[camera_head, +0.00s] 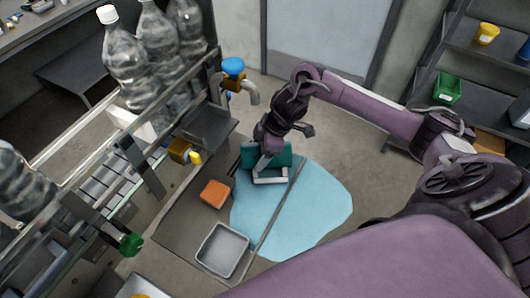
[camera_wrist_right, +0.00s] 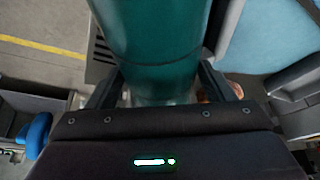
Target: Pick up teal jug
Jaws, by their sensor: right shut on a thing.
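The teal jug (camera_head: 284,158) is at the far end of the light-blue patch in the head view, partly hidden by my right gripper (camera_head: 266,163). In the right wrist view the jug (camera_wrist_right: 150,45) is a dark teal rounded body filling the top middle. The fingers of my right gripper (camera_wrist_right: 158,88) are on both sides of it, shut on it. The jug's base and handle cannot be made out clearly. My left gripper is not in view.
A light-blue patch (camera_head: 315,210) covers much of the bench and floor area. An orange block (camera_head: 215,193) and a grey tray (camera_head: 222,250) are nearby. A blue-topped tap (camera_head: 234,72) stands behind left. Large clear bottles (camera_head: 130,60) line the left; shelves (camera_head: 475,45) stand at right.

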